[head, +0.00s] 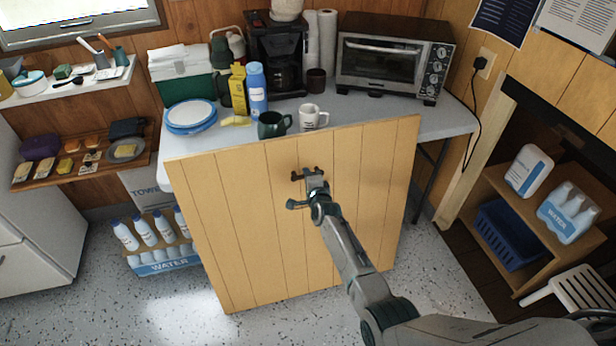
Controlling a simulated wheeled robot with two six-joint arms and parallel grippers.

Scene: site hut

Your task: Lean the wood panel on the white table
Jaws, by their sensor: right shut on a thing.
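The wood panel (230,225) is a large, light plank-patterned board in the middle of the head view. It stands nearly upright in front of the white table (446,122), with its top edge at about the table's front edge. I cannot tell whether it touches the table. My right gripper (307,174) is at the upper middle of the panel's near face, shut on a small dark handle there. The panel hides much of the table's front and the floor behind it. My left gripper is not in view.
On the table are a toaster oven (385,66), a coffee maker (281,55), a dark mug (272,124), a white mug (311,117) and blue-rimmed plates (190,116). Water bottles (162,240) stand on the floor at left. A wooden shelf (500,185) stands at right. Speckled floor is clear in front.

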